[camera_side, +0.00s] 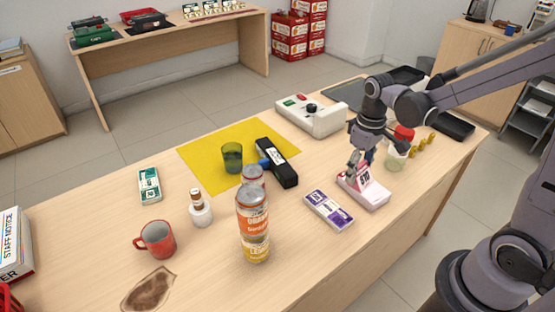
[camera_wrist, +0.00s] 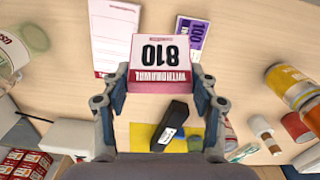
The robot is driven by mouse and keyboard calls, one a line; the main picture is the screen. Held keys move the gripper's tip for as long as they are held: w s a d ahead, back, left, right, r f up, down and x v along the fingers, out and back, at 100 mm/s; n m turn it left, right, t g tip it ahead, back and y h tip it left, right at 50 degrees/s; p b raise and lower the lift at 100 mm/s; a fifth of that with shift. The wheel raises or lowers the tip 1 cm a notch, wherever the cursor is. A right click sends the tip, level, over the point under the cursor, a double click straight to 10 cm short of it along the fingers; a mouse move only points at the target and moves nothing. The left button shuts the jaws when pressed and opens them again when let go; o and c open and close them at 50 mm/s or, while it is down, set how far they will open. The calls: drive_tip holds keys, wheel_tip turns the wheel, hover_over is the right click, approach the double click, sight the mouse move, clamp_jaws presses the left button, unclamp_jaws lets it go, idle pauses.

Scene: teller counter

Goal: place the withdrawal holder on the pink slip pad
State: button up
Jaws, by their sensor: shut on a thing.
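The withdrawal holder, a white and dark-red card stand marked 810, is held between the fingers of my gripper (camera_wrist: 160,85). The holder (camera_wrist: 163,62) fills the space between both fingertips in the wrist view. In the side view the holder (camera_side: 361,177) stands upright at the left part of the pink slip pad (camera_side: 374,195), below my gripper (camera_side: 362,161). In the wrist view the pad (camera_wrist: 112,40) lies just left of the holder, which hides part of the pad's right side. I cannot tell whether the holder's base touches the pad.
A purple-and-white pad (camera_side: 329,209) lies left of the pink pad. A cup (camera_side: 395,158) stands close behind my gripper. An orange bottle (camera_side: 253,225), black stapler-like object (camera_side: 277,163), green glass (camera_side: 232,157) and red mug (camera_side: 157,239) stand further left. The front right counter edge is clear.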

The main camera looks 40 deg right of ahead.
drive_tip(key=s+d+r+m, duration=0.1)
drive_tip(key=s+d, duration=0.2)
drive_tip(key=d, duration=0.5)
drive_tip(key=s+d+r, duration=0.2)
drive_tip(key=d, duration=0.6)
drive_tip(key=w+a+f, duration=0.4)
drive_tip(key=w+a, duration=0.1)
drive_tip(key=w+a+f, duration=0.2)
drive_tip(key=w+f, duration=0.1)
drive_tip(key=shift+w+a, duration=0.2)
drive_tip(key=shift+a, duration=0.05)
drive_tip(key=shift+f, duration=2.05)
drive_tip(key=shift+f, duration=0.1)
drive_tip(key=o, duration=1.1)
drive_tip(key=shift+o, duration=0.2)
